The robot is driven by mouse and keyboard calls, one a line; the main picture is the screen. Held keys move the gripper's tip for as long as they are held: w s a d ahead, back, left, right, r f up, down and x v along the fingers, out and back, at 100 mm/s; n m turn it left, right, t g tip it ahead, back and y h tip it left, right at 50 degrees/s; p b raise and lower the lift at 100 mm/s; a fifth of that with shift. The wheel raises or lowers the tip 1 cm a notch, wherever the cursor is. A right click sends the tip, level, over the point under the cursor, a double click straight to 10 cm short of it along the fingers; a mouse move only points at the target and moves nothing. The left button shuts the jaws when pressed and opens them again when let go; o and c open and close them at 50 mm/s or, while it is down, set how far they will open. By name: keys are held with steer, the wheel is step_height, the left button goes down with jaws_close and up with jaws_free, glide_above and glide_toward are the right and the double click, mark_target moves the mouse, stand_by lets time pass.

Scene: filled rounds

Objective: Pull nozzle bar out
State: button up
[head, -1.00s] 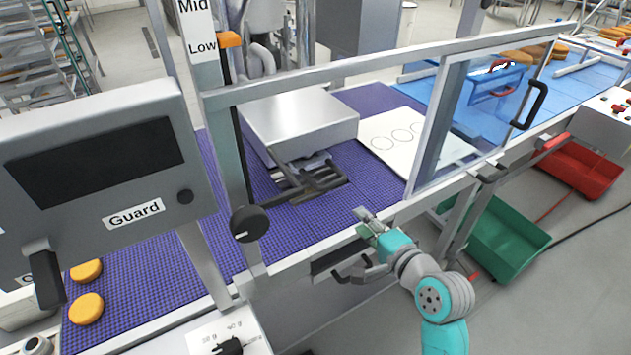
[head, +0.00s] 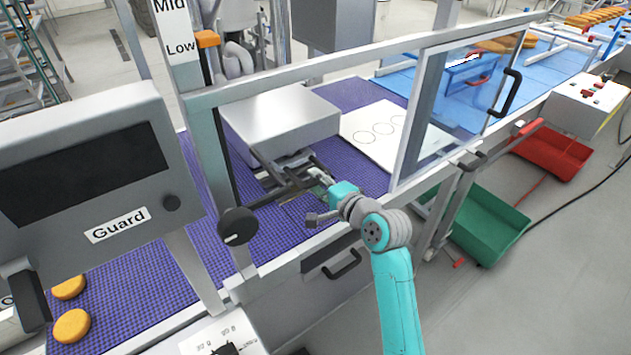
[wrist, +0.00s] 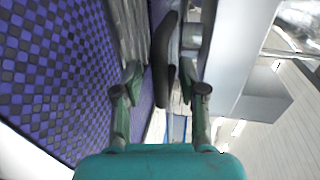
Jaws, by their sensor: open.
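The nozzle bar (head: 283,168) appears as dark grey metal under the silver box (head: 281,121), above the purple belt. Its near end is partly hidden by my gripper. My gripper (head: 317,175) is at the front of this metalwork, reaching in over the belt through the open part of the guard frame. In the wrist view, my gripper (wrist: 160,82) has its two fingers spread apart. A dark handle-like piece (wrist: 162,60) lies between and beyond the fingers, with a gap on both sides. I cannot tell whether it belongs to the nozzle bar.
A black knob (head: 238,226) stands left of my gripper by the upright post. The clear guard door (head: 465,105) is to the right. A white board with circles (head: 372,129) lies behind. Green (head: 488,220) and red (head: 552,152) bins sit at the right.

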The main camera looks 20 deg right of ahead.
steer(key=shift+w+a+f, duration=0.15)
steer(key=shift+w, duration=0.35)
jaws_close()
